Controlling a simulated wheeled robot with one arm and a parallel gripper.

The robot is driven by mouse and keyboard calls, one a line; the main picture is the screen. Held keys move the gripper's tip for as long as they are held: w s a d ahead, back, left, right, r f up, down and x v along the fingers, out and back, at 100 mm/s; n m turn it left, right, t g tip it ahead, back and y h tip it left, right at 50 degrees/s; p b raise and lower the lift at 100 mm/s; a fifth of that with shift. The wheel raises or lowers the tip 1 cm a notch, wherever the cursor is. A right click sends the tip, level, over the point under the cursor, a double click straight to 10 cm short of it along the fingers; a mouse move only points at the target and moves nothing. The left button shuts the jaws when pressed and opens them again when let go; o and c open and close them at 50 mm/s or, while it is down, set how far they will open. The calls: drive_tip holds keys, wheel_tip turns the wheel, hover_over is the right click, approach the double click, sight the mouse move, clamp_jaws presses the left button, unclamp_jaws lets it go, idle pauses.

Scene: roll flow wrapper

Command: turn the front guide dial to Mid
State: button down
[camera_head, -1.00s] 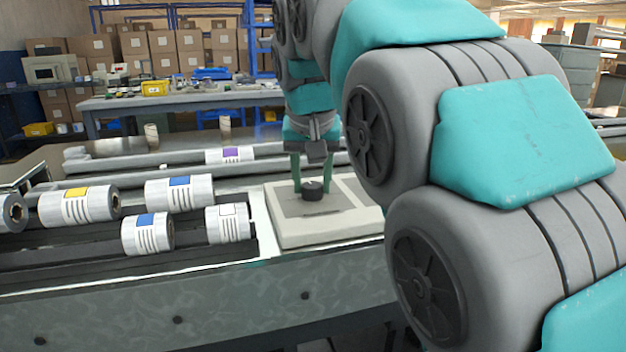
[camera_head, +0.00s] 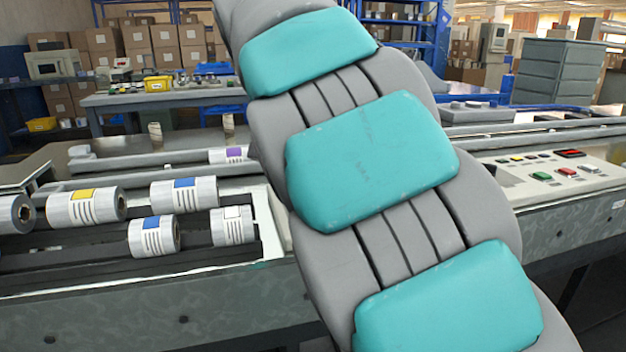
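My own grey and teal arm fills the middle of the view and covers the place where the guide dial and its beige panel stood a second ago. The dial cannot be seen now, and neither can its pointer or any Mid mark. My gripper is hidden behind the arm, so its fingers and anything between them do not show.
Several white labelled rolls, such as the yellow-marked roll (camera_head: 85,207) and a blue-marked roll (camera_head: 183,195), lie on the machine bed at left. A control panel (camera_head: 520,178) with coloured buttons is at right. A workbench (camera_head: 190,97) and stacked cartons (camera_head: 165,45) stand behind.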

idle(0.4)
drive_tip(key=shift+c, duration=1.9)
unclamp_jaws()
drive_tip(key=shift+r, duration=0.1)
